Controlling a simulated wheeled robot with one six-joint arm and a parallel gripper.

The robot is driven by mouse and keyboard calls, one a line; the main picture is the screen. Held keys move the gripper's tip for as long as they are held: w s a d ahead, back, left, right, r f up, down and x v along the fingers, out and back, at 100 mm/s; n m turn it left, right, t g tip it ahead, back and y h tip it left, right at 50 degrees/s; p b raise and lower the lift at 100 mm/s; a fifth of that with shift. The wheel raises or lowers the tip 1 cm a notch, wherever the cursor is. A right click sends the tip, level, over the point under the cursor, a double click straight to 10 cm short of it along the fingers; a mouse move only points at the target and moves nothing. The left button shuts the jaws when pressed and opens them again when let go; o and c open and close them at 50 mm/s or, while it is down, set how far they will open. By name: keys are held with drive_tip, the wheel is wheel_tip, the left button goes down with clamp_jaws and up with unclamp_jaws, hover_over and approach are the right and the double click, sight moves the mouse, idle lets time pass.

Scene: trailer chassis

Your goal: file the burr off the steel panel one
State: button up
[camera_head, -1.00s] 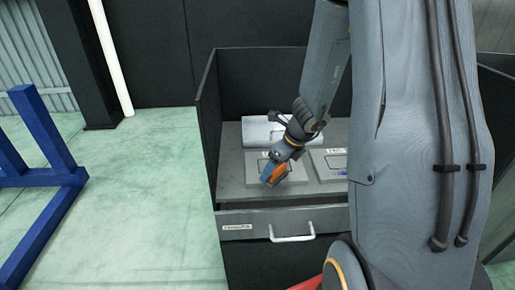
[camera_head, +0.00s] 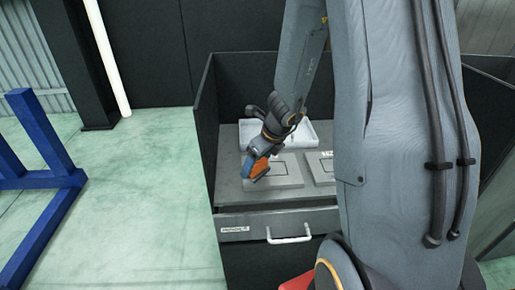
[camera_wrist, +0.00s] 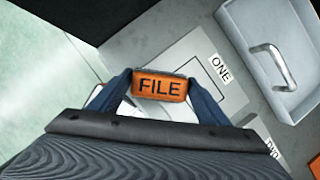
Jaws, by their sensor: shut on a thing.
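My gripper (camera_head: 256,166) is shut on the file, an orange block (camera_wrist: 160,87) labelled FILE in the wrist view. It holds the file above the workbench, over the left part of panel one. Steel panel one (camera_head: 284,178) is a flat grey plate lying on the bench top, and its ONE label (camera_wrist: 220,69) shows in the wrist view. I cannot make out a burr on it. My gripper and the file hide part of the panel, and I cannot tell whether the file touches it.
A second panel (camera_head: 322,167) lies to the right, partly behind my arm. A pale tray (camera_head: 300,131) is at the back of the bench. Dark walls (camera_head: 207,125) enclose the bench sides and back. A drawer with a handle (camera_head: 289,239) is at the front. A blue frame (camera_head: 45,135) stands at far left.

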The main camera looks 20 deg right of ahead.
drive_tip(key=shift+r+p, duration=2.05)
drive_tip(key=shift+p, duration=0.05)
